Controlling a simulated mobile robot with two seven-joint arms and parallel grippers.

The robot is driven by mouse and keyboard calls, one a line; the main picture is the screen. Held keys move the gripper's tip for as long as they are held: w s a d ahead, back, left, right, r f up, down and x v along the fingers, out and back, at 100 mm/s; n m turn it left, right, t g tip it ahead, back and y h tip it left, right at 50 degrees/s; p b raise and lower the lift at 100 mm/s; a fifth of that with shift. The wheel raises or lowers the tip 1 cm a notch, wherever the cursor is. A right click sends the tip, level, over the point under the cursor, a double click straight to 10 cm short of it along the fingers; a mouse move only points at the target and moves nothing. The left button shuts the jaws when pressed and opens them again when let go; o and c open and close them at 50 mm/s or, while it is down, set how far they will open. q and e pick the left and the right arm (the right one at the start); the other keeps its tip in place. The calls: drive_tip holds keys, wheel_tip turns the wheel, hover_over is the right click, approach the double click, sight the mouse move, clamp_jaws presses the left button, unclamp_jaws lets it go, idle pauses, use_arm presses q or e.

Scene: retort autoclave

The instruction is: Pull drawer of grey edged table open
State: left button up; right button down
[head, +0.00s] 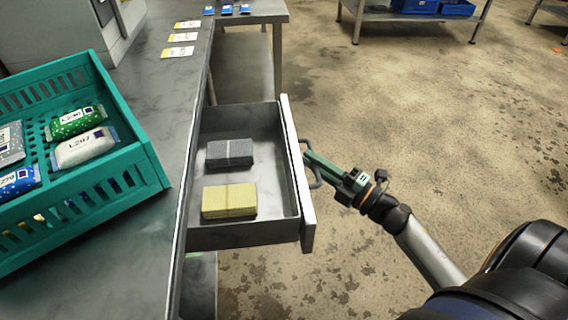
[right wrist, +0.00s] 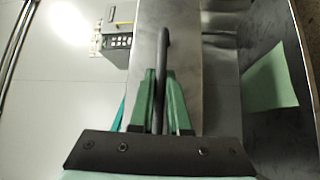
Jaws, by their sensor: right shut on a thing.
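The drawer (head: 246,234) of the grey table (head: 150,85) stands pulled out to the right in the head view. A bundle of dark grey cards (head: 230,153) and a bundle of yellow cards (head: 229,201) lie inside it. My right gripper (head: 309,160) is at the outer side of the white drawer front (head: 299,175). It is shut on the bar handle (head: 315,177). In the right wrist view the green fingers of the right gripper (right wrist: 160,95) close around the dark handle bar (right wrist: 163,50). My left gripper is not in view.
A teal crate (head: 150,165) with several labelled packets stands on the table at the left. Labels (head: 182,37) lie farther back on the tabletop. The floor (head: 400,110) right of the drawer is clear, up to a rack (head: 410,17) at the back.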

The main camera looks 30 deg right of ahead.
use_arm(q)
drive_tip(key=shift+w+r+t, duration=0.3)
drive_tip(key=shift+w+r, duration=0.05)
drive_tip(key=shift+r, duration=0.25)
use_arm(e)
drive_tip(key=d, duration=0.1)
drive_tip(key=s+d, duration=0.1)
drive_tip(key=d, duration=0.1)
drive_tip(key=shift+s+d, duration=0.25)
drive_tip(key=shift+d, duration=0.1)
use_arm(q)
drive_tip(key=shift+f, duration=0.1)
use_arm(e)
drive_tip(key=c, duration=0.9)
unclamp_jaws()
drive_tip(key=shift+s, duration=0.1)
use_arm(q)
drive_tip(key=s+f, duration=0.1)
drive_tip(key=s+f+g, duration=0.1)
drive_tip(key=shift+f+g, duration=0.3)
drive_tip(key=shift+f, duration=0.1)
use_arm(e)
drive_tip(key=v, duration=1.2)
drive_tip(key=shift+s, duration=0.2)
